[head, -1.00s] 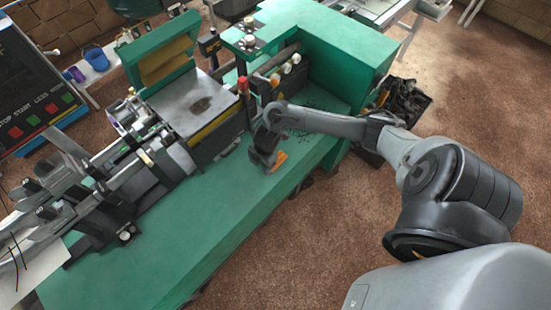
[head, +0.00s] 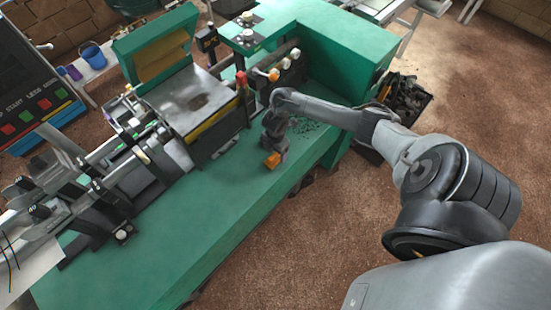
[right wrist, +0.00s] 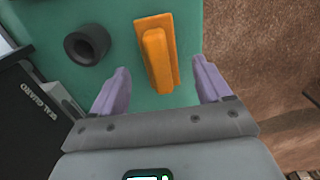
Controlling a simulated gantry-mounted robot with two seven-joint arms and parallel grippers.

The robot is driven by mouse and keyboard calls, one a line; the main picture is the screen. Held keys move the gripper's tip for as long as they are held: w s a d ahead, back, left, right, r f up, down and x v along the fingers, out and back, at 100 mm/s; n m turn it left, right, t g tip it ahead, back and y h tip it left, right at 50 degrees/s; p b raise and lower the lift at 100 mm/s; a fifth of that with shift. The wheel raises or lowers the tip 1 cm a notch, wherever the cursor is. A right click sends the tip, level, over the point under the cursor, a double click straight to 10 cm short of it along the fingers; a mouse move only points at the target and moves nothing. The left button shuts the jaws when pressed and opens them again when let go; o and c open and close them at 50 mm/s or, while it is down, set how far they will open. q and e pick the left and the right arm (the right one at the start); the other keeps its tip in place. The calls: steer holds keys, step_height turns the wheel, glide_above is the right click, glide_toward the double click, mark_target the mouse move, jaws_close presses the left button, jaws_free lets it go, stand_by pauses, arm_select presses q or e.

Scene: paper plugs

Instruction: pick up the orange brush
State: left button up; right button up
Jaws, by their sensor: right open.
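The orange brush (right wrist: 158,55) lies on the green machine bed, ahead of and between my open right fingers in the right wrist view. In the head view a part of the orange brush (head: 272,160) shows just below my right gripper (head: 270,150), which hides the rest of it. My right gripper (right wrist: 160,88) is open with nothing between its fingertips; its two purple fingers stand apart on either side of the brush's line. My left gripper is not in view.
A dark round ring (right wrist: 87,45) is left of the brush. The green bed (head: 215,215) has a drop-off to the brown floor (head: 330,240) on its right. A machine block with a metal plate (head: 190,105) stands left of my gripper. Green scraps (head: 305,125) lie behind it.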

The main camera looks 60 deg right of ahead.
mark_target(276, 154)
steer(key=shift+f, duration=1.5)
steer(key=c, duration=1.2)
steer(key=shift+r, duration=0.1)
steer(key=shift+r, duration=0.45)
step_height(276, 154, up, 4)
steer(key=shift+s+f+p, duration=0.1)
steer(key=shift+f+p, duration=0.15)
steer(key=shift+p, duration=0.05)
steer(key=s+r, duration=0.2)
steer(key=s, duration=0.1)
steer(key=s+r+p, duration=0.1)
steer(key=s+r, duration=0.1)
steer(key=s, duration=0.2)
steer(key=s+r+p, duration=0.1)
steer(key=s+r, duration=0.1)
steer(key=s, duration=0.2)
steer(key=shift+s+d+r, duration=0.2)
steer(key=shift+s+d, duration=0.05)
steer(key=shift+d, duration=0.05)
